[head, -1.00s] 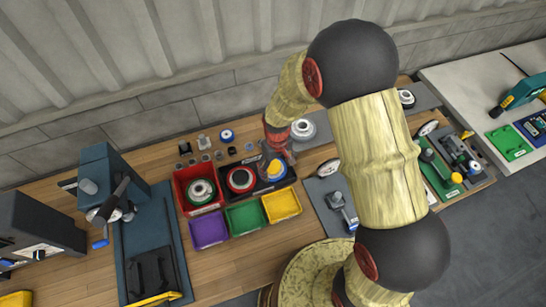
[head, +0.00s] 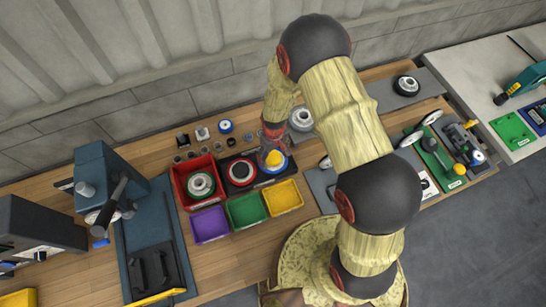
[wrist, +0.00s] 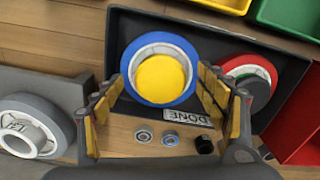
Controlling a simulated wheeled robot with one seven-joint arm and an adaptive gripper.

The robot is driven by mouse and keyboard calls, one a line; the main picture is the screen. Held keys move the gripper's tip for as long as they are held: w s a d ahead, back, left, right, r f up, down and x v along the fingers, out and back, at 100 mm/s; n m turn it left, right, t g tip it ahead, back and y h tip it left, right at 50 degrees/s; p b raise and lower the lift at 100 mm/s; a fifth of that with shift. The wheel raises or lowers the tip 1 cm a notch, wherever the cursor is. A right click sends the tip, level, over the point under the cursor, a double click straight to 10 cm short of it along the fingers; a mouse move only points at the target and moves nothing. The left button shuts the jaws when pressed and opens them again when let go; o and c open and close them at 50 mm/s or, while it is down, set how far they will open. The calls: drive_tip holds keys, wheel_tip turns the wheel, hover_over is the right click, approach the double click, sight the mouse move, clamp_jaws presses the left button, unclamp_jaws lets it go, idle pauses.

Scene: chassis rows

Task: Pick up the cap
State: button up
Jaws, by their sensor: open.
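A yellow domed cap (wrist: 161,79) sits in the middle of a blue-rimmed white wheel (wrist: 188,88) in the dark tray (wrist: 222,30). In the head view the yellow cap (head: 275,157) shows just below my gripper (head: 272,148), which partly covers the wheel. In the wrist view my gripper (wrist: 160,88) is open, with one yellow-padded finger left of the wheel and one right of it. The cap lies between the fingers with clear gaps. I cannot tell how far the fingertips are above the tray.
A red-rimmed wheel (wrist: 250,80) stands in the tray, close to the right finger. A grey block with a large hub (wrist: 28,125) lies left. Small rings (wrist: 171,140) and a "DONE" label (wrist: 187,117) lie below the cap.

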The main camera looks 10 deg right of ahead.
drive_tip(key=shift+f, duration=0.45)
drive_tip(key=shift+c, duration=0.6)
drive_tip(key=c, duration=1.1)
drive_tip(key=shift+o, duration=0.2)
drive_tip(key=shift+r, duration=0.1)
